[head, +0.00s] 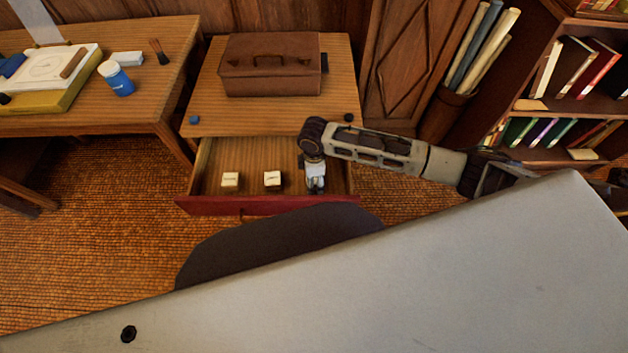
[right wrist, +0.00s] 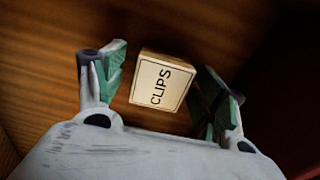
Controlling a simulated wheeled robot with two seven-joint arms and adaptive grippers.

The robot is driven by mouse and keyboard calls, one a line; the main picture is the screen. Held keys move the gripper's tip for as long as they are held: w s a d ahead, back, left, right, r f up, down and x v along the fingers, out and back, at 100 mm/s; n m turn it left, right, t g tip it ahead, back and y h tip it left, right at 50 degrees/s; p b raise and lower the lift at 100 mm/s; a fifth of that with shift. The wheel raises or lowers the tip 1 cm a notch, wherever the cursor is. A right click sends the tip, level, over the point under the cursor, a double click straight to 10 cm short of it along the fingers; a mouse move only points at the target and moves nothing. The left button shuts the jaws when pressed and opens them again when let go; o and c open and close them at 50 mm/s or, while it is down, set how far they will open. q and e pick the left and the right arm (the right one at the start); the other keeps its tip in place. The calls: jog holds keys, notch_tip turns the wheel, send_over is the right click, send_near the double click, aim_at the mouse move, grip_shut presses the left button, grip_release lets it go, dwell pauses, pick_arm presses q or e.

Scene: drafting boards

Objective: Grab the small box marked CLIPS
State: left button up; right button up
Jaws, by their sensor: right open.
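The small box marked CLIPS (right wrist: 160,84) is cream with a dark printed label and a thin border. In the right wrist view it sits on the wooden drawer floor between the two fingers of my right gripper (right wrist: 164,86). The fingers are spread, with a gap visible on the box's left side; contact on the right side is hard to judge. In the head view my right gripper (head: 316,188) points down into the right part of the open drawer (head: 205,206) and seems to hide this box. My left gripper is out of view.
Two more small cream boxes, one at left (head: 230,179) and one in the middle (head: 272,179), lie in the drawer; their labels are unreadable. A brown case (head: 270,68) stands on the cabinet above. A desk (head: 150,40) is at left, a bookshelf (head: 545,115) at right.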

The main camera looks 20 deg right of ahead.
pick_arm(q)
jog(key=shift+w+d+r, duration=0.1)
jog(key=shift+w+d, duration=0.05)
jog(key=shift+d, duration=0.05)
pick_arm(e)
jog(key=shift+f, duration=0.25)
jog(key=shift+c, duration=0.2)
jog(key=c, duration=1.1)
jog(key=shift+r, duration=0.15)
